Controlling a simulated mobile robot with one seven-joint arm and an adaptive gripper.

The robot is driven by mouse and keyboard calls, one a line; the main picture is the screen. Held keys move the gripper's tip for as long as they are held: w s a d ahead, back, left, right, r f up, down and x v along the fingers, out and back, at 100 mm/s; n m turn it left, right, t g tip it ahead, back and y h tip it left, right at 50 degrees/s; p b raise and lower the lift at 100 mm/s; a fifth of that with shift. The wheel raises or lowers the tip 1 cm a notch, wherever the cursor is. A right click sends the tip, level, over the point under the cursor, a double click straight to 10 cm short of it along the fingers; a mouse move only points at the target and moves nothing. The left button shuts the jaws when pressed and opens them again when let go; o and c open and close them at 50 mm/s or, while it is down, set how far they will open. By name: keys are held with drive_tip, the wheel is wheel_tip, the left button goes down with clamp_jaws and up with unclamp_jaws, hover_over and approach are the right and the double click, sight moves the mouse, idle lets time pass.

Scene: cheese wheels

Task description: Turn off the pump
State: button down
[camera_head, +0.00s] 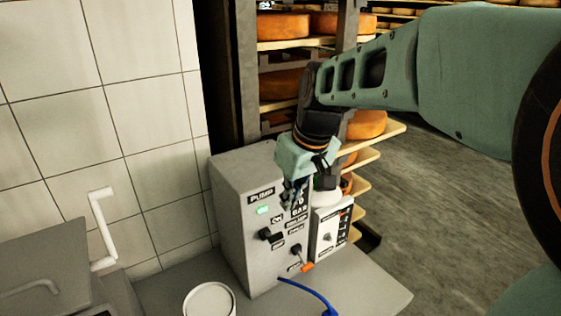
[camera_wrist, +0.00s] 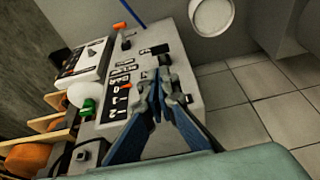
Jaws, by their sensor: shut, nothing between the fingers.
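The pump box (camera_head: 232,247) is a grey cabinet on the counter, labelled PUMP, with a lit green lamp (camera_head: 263,210). A black rotary switch (camera_head: 272,236) sits on its front below the lamp. In the wrist view the black switch (camera_wrist: 160,50) is just beyond my fingertips. Lower on the front is a small lever with an orange tip (camera_head: 306,267). My gripper (camera_head: 290,195) is shut and empty, in front of the upper right of the panel; in the wrist view its blue fingers (camera_wrist: 167,88) point towards the switch. Whether they touch it I cannot tell. The gripper partly hides the panel's labels.
A smaller white control box (camera_head: 322,243) stands right of the pump box. A round white container (camera_head: 210,300) and a blue cable (camera_head: 308,290) lie in front. A tiled wall (camera_head: 90,110) is at left. Shelves of orange cheese wheels (camera_head: 283,27) stand behind; open floor is at right.

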sight(277, 236)
drive_tip(key=x, duration=1.3)
drive_tip(key=shift+d+f+b, duration=0.1)
drive_tip(key=shift+f+b, duration=0.15)
drive_tip(key=shift+b, duration=0.3)
